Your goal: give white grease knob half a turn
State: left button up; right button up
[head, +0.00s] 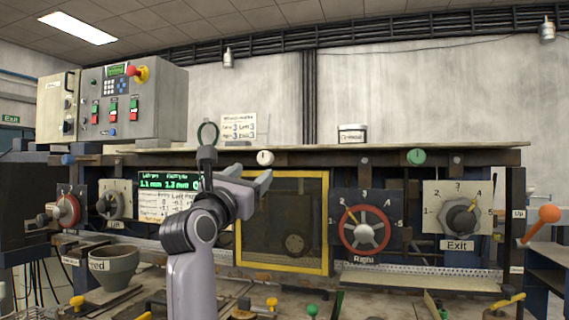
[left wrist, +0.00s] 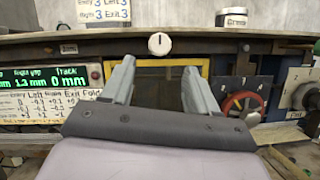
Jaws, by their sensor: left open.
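The white grease knob (head: 265,158) is a small round white disc with a dark mark at its top. It sits on the dark beam above the yellow-framed window. In the left wrist view the white knob (left wrist: 159,44) shows ahead of and above my left gripper (left wrist: 158,78), between the lines of its two fingers. My left gripper (head: 262,182) is open and empty. In the head view its fingertips are just below the knob, and the gap in depth is hard to tell. My right gripper is not in view.
A green knob (head: 416,156) and a blue knob (head: 68,160) sit on the same beam. Below are the yellow-framed window (head: 328,225), a red handwheel (head: 364,229) and the Exit dial (head: 460,218). An orange lever (head: 541,222) stands at the right. A pot (head: 114,264) is at lower left.

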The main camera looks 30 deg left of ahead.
aim_at(262, 160)
pick_arm(q)
jog(key=shift+w+a+r+p, duration=0.15)
jog(key=shift+w+r+p, duration=0.2)
jog(key=shift+w+r, duration=0.35)
jog(key=shift+p+x, duration=0.95)
jog(key=shift+x, duration=1.75)
jog(key=c, duration=1)
